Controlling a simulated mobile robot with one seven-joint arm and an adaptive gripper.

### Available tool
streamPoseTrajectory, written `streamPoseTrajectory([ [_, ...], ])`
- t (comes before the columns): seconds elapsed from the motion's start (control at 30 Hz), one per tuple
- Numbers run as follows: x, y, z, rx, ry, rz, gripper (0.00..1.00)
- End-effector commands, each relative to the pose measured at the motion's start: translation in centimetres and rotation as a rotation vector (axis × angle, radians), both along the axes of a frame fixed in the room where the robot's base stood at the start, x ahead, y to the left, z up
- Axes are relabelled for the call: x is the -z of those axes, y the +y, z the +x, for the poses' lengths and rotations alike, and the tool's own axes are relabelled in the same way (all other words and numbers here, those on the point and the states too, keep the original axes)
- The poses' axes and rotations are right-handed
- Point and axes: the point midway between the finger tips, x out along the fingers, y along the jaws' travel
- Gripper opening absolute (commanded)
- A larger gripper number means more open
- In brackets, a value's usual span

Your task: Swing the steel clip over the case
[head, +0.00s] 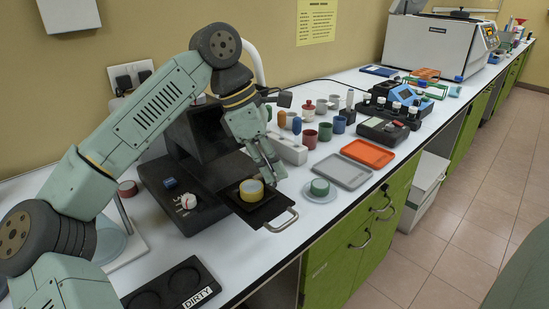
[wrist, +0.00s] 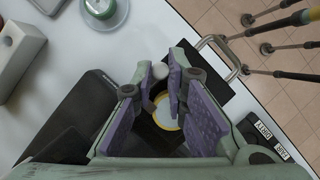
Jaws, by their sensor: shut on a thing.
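The case (head: 251,191) is a round, yellow-sided piece with a pale top, sitting on the dark pulled-out tray of the black instrument. In the wrist view the case (wrist: 169,121) shows as a yellow rim between and below my fingers, partly hidden by them. My gripper (head: 270,178) is low over the tray, just right of the case. In the wrist view my gripper (wrist: 160,78) has its purple-padded fingers closed about a small pale rounded knob (wrist: 160,70), apparently the end of the steel clip. The rest of the clip is hidden by the fingers.
The tray's metal handle (head: 282,221) sticks out at the bench's front edge. A green-topped round piece on a saucer (head: 320,192), a grey tray (head: 342,172) and an orange tray (head: 368,153) lie to the right. A black "DIRTY" holder (head: 172,292) lies in front.

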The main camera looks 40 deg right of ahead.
Motion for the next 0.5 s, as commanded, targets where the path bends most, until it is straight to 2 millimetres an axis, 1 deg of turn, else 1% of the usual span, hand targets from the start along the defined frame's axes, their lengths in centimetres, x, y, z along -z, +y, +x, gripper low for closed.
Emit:
streamPoseTrajectory([
  [0.2,0.06,0.05,-0.05,0.0,0.001,0.002,0.0],
  [0.23,0.06,0.06,-0.04,0.0,0.001,0.002,0.15],
  [0.5,0.05,0.04,-0.03,-0.001,0.001,0.002,0.33],
])
